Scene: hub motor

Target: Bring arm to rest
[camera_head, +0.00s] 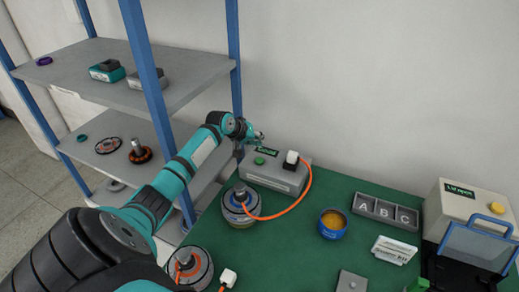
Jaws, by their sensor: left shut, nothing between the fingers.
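My left arm reaches in from the lower left. Its gripper (260,140) is small in the picture, shut and empty, near the back wall at the shelf post. It appears just above or behind the grey box (275,178) with a green button and small display; I cannot tell whether they touch. My right gripper is out of view.
A blue-post shelf (150,85) with motor parts stands left. The green table (330,188) carries a motor (241,203) near an orange cable (292,207), another motor (190,268), a blue bowl (333,224), a lettered tray (386,223) and a beige machine (462,215).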

